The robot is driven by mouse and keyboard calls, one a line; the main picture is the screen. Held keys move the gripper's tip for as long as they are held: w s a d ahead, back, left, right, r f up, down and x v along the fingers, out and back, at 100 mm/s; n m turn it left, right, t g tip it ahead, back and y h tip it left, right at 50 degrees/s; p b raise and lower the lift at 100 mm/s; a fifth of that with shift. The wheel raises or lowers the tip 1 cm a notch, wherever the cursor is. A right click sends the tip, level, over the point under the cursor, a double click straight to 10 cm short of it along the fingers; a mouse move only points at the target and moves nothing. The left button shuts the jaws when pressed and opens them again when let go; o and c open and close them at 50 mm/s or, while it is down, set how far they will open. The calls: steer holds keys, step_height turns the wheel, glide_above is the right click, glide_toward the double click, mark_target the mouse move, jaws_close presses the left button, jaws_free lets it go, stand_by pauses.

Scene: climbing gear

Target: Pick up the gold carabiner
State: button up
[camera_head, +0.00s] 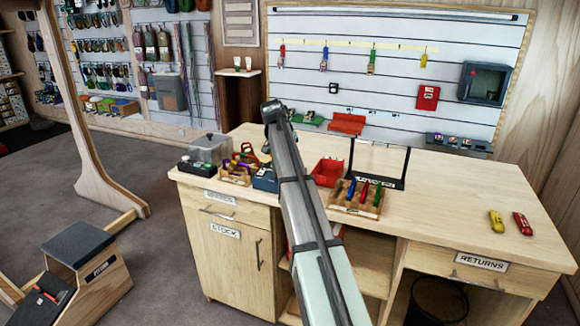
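My arm reaches up from the bottom middle over the workbench. My gripper (271,112) is at its far end, above the back left part of the bench; its fingers are too small and dark to tell open from shut. A yellow-gold item (496,221) lies on the right of the bench beside a red one (522,223); it may be the gold carabiner, but its shape is unclear. Another yellow item (424,60) hangs on the wall strip. Small coloured pieces sit in a wooden tray (234,179) at the bench's left; I cannot tell what they are.
A wooden rack (356,209) with coloured tools and a black frame (405,165) stand mid-bench. A red bin (327,172) is beside my arm. A clear-lidded box (210,148) is at the left. The bench (450,210) is bare between the rack and the right-hand items.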

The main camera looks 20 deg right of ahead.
steer(key=shift+f, duration=0.1)
steer(key=shift+c, duration=0.3)
jaws_close()
step_height(320, 180, up, 10)
stand_by(0.8)
steer(key=shift+c, duration=1.4)
jaws_free()
jaws_close()
